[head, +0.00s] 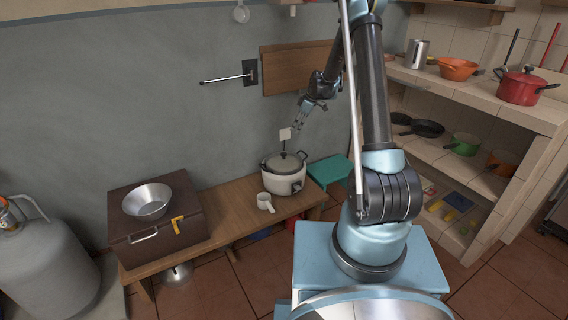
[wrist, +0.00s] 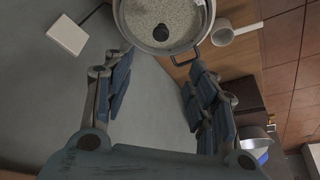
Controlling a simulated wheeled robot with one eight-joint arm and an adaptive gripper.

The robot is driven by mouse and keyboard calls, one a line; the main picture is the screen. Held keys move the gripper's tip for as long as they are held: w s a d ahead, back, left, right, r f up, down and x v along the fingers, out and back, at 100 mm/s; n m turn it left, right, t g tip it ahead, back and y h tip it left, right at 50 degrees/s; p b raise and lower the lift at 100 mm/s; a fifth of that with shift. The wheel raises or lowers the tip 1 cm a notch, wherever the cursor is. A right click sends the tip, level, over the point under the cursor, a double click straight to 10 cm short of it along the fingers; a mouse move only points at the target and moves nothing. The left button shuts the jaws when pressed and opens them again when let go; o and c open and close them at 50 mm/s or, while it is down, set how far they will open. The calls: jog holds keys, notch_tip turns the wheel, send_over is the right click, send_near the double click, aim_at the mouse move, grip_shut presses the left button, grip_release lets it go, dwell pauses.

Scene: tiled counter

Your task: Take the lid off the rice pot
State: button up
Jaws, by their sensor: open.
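The rice pot (head: 282,184) is a pale rounded cooker standing on the wooden bench. Its grey lid (head: 283,162) is on top, with a dark knob. In the wrist view the speckled lid (wrist: 158,12) and its black knob (wrist: 161,32) show at the top, partly cut off by the frame edge. My gripper (head: 299,126) is above the pot, close to the wall, and apart from the lid. In the wrist view my gripper (wrist: 157,75) has its fingers spread wide, with nothing between them. The knob lies beyond the fingertips.
A white cup with a handle (head: 265,203) stands in front of the pot. A white wall plate (head: 285,134) is behind it. A brown box (head: 134,223) with a metal bowl (head: 147,201) is at left. A teal stool (head: 330,170) is right of the bench (head: 225,213).

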send_near(284, 153)
jog(key=x, duration=0.2)
jog(key=shift+x, duration=3.4)
jog(key=shift+w, duration=0.1)
grip_shut()
